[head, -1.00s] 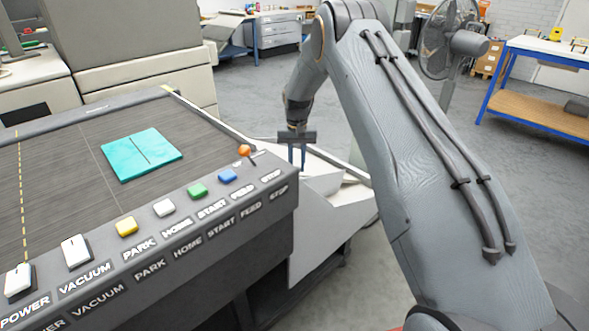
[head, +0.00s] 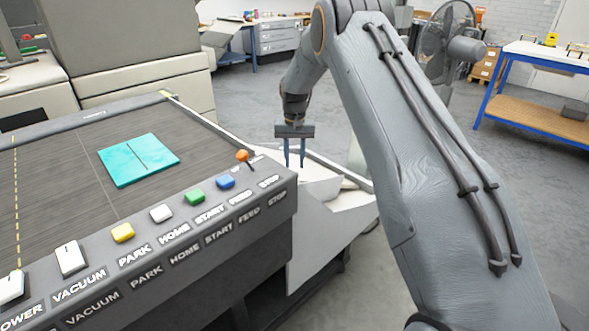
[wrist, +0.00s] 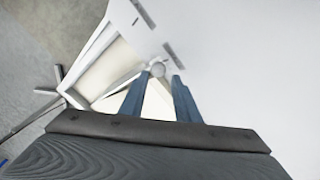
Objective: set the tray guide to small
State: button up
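My gripper (head: 295,165) is open, its two blue fingers pointing down over the white output tray (head: 345,222) at the machine's end. In the wrist view, a small round grey knob (wrist: 158,69) on a thin rod shows between the fingertips; it looks like the tray guide's handle. The fingers stand on either side of it with gaps, and I cannot tell how far below the tips it lies. The knob is not discernible in the head view.
The machine's panel has a power switch (head: 10,288), a vacuum switch (head: 71,258), several coloured buttons and an orange-knobbed lever (head: 243,156). A teal sheet (head: 138,160) lies on the bed. A fan (head: 447,42) and a blue-framed bench (head: 550,90) stand beyond open floor.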

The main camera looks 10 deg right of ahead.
jog(key=shift+r+b, duration=0.3)
jog(key=shift+r, duration=1.75)
